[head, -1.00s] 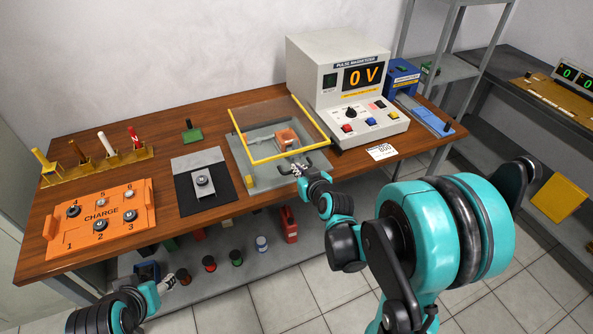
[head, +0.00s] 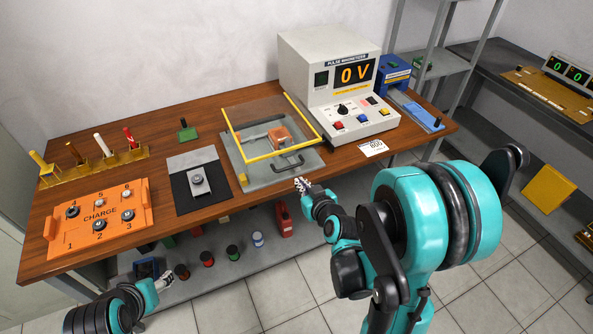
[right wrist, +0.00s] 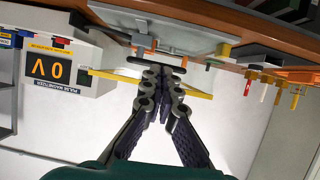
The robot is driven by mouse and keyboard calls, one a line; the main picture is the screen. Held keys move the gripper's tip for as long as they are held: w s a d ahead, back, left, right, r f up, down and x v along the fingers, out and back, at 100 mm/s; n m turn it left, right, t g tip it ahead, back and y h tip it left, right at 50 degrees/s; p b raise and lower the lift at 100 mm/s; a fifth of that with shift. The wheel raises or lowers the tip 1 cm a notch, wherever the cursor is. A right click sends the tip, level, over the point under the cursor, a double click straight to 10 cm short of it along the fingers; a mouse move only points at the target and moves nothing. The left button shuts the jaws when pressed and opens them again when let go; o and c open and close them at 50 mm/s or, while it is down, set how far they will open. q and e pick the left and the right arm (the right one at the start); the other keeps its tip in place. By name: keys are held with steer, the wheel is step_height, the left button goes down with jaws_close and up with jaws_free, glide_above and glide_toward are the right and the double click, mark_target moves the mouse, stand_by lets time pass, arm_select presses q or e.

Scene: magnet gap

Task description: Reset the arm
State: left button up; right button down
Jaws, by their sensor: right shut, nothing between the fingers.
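My right gripper (head: 302,185) is shut and empty. It hangs just in front of the table edge, apart from the black handle (head: 288,165) of the grey fixture (head: 262,177). In the right wrist view its fingers (right wrist: 164,72) meet with nothing between them, and the handle (right wrist: 157,62) shows beyond the tips. A clear panel in a yellow frame (head: 283,148) stands over the fixture, with an orange block (head: 279,136) behind it. My left gripper (head: 163,281) is low at the lower left, in front of the table; its fingers are too small to read.
The pulse magnetizer (head: 322,85) reads 0 V at the back right. An orange CHARGE tray (head: 75,238) with several round pieces lies at the left. A black mat (head: 216,196) lies left of the fixture. A shelf (head: 265,265) with jars is below the table.

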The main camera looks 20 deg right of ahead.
steer(key=shift+s+f+b, duration=0.25)
steer(key=shift+s+b, duration=0.1)
steer(key=shift+s, duration=0.2)
steer(key=shift+s+f+b, duration=0.25)
steer(key=shift+s+b, duration=0.05)
steer(key=shift+s, duration=0.2)
steer(key=s+a+r+g, duration=0.2)
steer(key=s+a+g, duration=0.1)
steer(key=s, duration=0.4)
steer(key=s+a+r+g, duration=0.2)
steer(key=s+a+g, duration=0.1)
steer(key=s, duration=0.5)
steer(key=shift+a+r, duration=0.4)
